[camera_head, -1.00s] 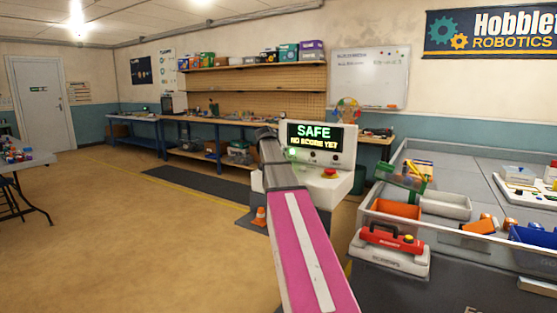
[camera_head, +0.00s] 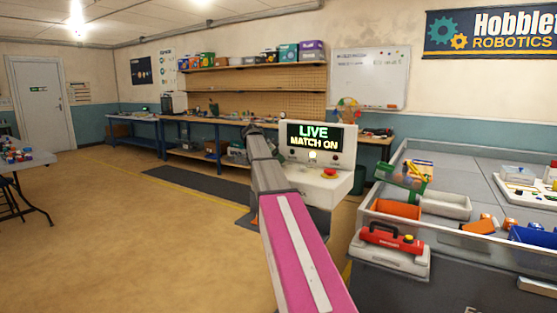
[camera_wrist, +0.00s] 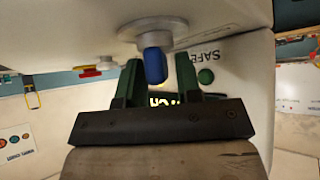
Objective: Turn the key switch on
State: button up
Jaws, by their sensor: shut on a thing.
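The white control console (camera_head: 340,155) stands in the middle of the head view. Its screen (camera_head: 315,137) reads "LIVE MATCH ON". In the wrist view, the key switch shows as a blue key grip (camera_wrist: 155,66) in a round grey collar (camera_wrist: 153,33) on the console face. My gripper (camera_wrist: 158,75) has its two dark green fingers on either side of the blue grip, shut on it. In the head view my arm reaches to the console's left side and my gripper cannot be made out.
A red button (camera_head: 330,171) sits on the console's lower ledge. Workbenches line the back wall. The floor at left is open.

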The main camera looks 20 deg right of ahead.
jog(key=shift+m+g, duration=0.4)
jog(key=o, duration=0.6)
jog(key=shift+a, duration=0.1)
jog(key=v, duration=1)
jog(key=shift+a+r, duration=0.2)
jog(key=shift+r, duration=0.1)
